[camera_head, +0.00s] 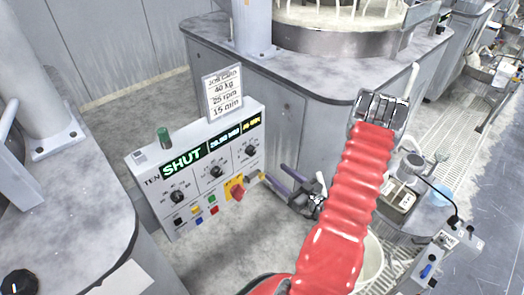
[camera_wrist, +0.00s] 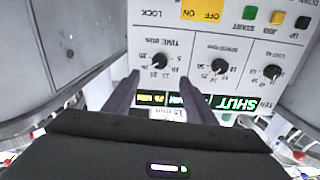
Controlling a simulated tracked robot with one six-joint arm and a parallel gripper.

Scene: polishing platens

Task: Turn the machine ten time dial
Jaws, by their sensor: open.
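The machine ten panel (camera_head: 205,165) is white, with three black dials and a lit SHUT display. In the head view the time dial (camera_head: 250,152) is the rightmost one, at the panel's upper right. In the wrist view the panel appears upside down, and the time dial (camera_wrist: 160,60), labelled TIME min, is upper centre with numbers around it. My gripper (camera_head: 270,177) is open and empty, right of the panel with its fingers pointing towards it. In the wrist view the dial lies just beyond and between the fingertips (camera_wrist: 158,80), apparently not touched.
A job card (camera_head: 224,93) reading 40 kg, 25 rpm, 15 min stands above the panel. A red and yellow switch (camera_head: 236,189) and several coloured buttons sit below the dials. Grey machine bases flank the panel.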

